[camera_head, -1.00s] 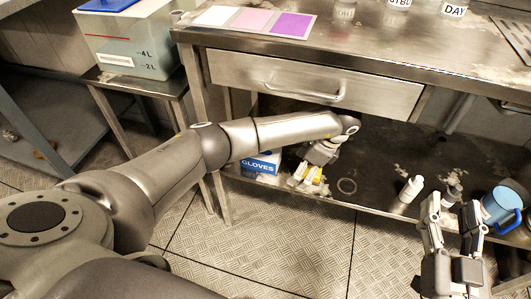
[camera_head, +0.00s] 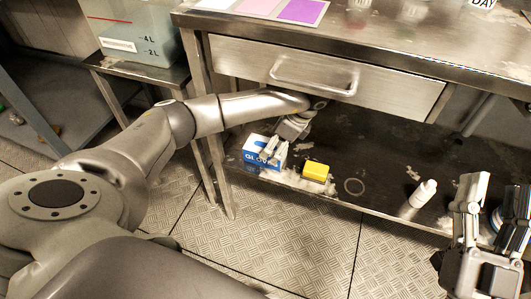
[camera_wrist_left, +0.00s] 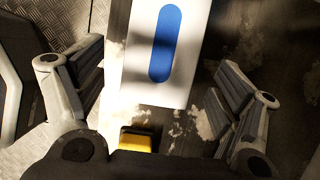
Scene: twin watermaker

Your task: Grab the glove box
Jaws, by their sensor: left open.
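The glove box (camera_head: 255,158) is white and blue and sits on the lower shelf under the drawer, near its left end. In the left wrist view its white top with a blue oval (camera_wrist_left: 165,50) lies between my left fingers, with room on both sides. My left gripper (camera_head: 273,153) is open at the box and partly hides it in the head view. No contact shows. My right gripper (camera_head: 497,192) is open and empty at the right, away from the box.
A yellow box (camera_head: 316,171) stands just right of the glove box and also shows in the left wrist view (camera_wrist_left: 140,139). The drawer (camera_head: 320,75) and tabletop lie above the shelf. Table legs stand left.

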